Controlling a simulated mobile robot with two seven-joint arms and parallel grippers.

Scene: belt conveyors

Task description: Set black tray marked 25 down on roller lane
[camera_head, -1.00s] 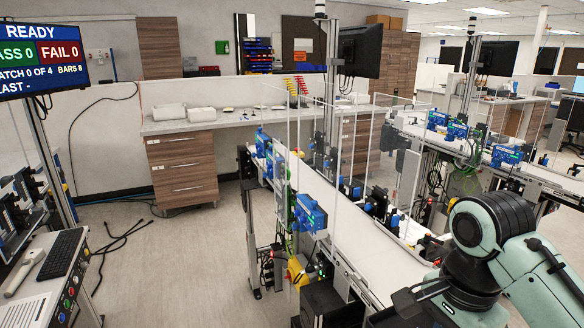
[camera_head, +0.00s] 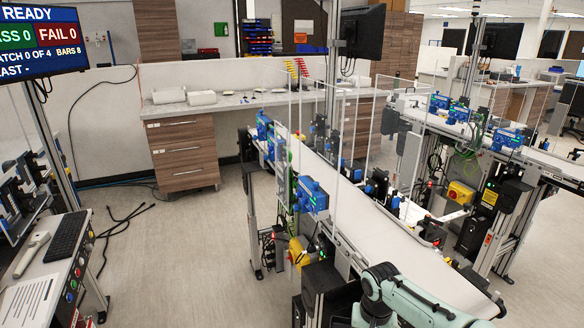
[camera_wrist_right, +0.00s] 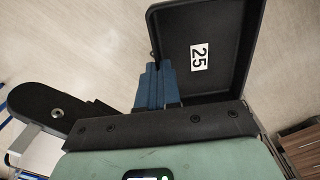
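The exact contact is partly hidden. In the head view only part of my right arm shows at the bottom right; its gripper and the tray are out of that picture. My left gripper is in neither view. A long pale conveyor lane (camera_head: 400,240) runs from the middle to the lower right; I cannot make out rollers on it.
Clear panels and blue devices (camera_head: 311,195) line the near conveyor's left side. A second conveyor (camera_head: 545,160) stands at right. A control desk with a keyboard (camera_head: 66,246) is at left. A grey bench (camera_head: 215,105) stands behind. The floor between desk and conveyor is open, with loose cables.

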